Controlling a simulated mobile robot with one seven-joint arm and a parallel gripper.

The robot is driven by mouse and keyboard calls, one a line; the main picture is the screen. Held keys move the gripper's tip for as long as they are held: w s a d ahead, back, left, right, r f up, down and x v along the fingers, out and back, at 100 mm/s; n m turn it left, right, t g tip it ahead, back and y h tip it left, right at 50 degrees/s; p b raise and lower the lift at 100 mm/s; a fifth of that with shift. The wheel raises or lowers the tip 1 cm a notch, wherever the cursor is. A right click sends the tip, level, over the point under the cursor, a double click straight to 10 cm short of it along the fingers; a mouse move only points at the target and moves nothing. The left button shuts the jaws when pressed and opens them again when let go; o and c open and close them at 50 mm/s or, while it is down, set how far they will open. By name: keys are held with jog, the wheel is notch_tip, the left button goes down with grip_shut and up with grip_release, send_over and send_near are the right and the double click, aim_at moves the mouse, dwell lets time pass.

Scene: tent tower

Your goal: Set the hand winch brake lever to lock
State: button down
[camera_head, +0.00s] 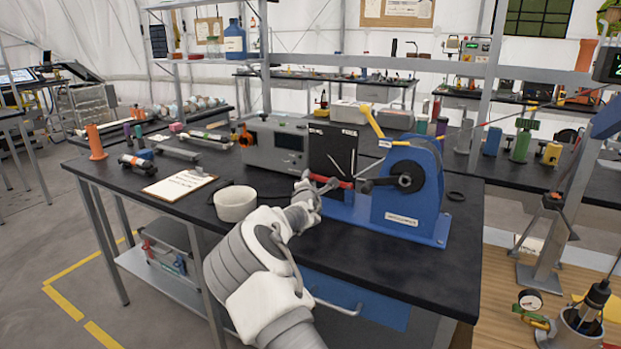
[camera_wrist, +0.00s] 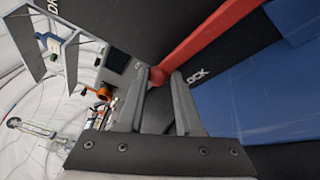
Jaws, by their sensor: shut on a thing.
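The blue hand winch (camera_head: 410,208) stands on the dark bench top, with a black drum or hub on its side. A red lever (camera_head: 346,184) sticks out to the left, close to horizontal. In the wrist view the red lever (camera_wrist: 212,38) runs from the upper right down to a rounded end between the fingertips. My gripper (camera_head: 328,185) is shut on the red lever near that end; it also shows in the wrist view (camera_wrist: 154,100). A label reading "OCK" (camera_wrist: 200,76), its first letter hidden, lies beside my right finger. A yellow handle (camera_head: 372,121) rises from the winch.
A black upright panel (camera_head: 332,150) and a grey box with a display (camera_head: 275,146) stand behind my gripper. The front right of the bench top is clear.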

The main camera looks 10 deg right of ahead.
jog(key=shift+d+n, duration=0.1)
jog(key=shift+n, duration=0.2)
jog(key=c, duration=0.6)
grip_release()
jog(key=shift+c, duration=0.2)
jog(key=shift+f, duration=0.15)
jog(key=p+v, duration=0.1)
jog(key=v, duration=1.6)
jog(key=shift+s+p, duration=0.2)
jog(key=shift+p, duration=0.1)
